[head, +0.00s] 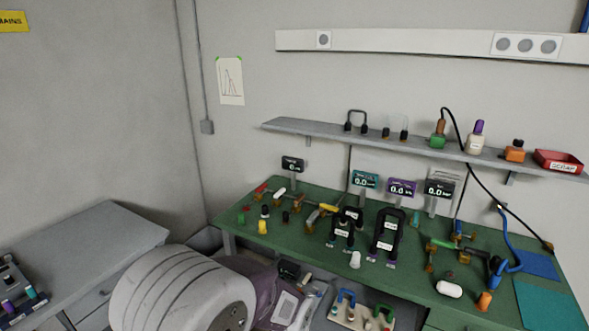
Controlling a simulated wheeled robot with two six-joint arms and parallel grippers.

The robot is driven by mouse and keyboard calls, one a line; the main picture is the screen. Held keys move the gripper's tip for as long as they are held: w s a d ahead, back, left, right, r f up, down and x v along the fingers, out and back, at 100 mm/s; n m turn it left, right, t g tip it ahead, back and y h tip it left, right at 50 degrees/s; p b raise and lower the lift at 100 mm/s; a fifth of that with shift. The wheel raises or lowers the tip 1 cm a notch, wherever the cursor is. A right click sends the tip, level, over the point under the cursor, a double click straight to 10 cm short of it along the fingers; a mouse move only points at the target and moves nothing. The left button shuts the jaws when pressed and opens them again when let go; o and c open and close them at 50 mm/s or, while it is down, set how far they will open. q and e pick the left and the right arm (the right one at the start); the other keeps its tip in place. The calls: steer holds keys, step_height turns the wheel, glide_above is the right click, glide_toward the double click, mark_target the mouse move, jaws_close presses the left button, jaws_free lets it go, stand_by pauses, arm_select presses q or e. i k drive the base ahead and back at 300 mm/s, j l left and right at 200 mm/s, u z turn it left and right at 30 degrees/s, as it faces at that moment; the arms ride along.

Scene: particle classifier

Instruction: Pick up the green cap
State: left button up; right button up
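No single thing is plainly the green cap at this size. I cannot make out either gripper.
The green bench (330,201) is crowded with small parts and displays. A grey shelf (345,136) with a red tray (558,162) hangs above. A blue mat (539,265) and teal mat (550,303) lie at right. A grey side table (85,240) has clear room.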

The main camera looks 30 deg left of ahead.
mark_target(241, 216)
steer(key=u, duration=1.45)
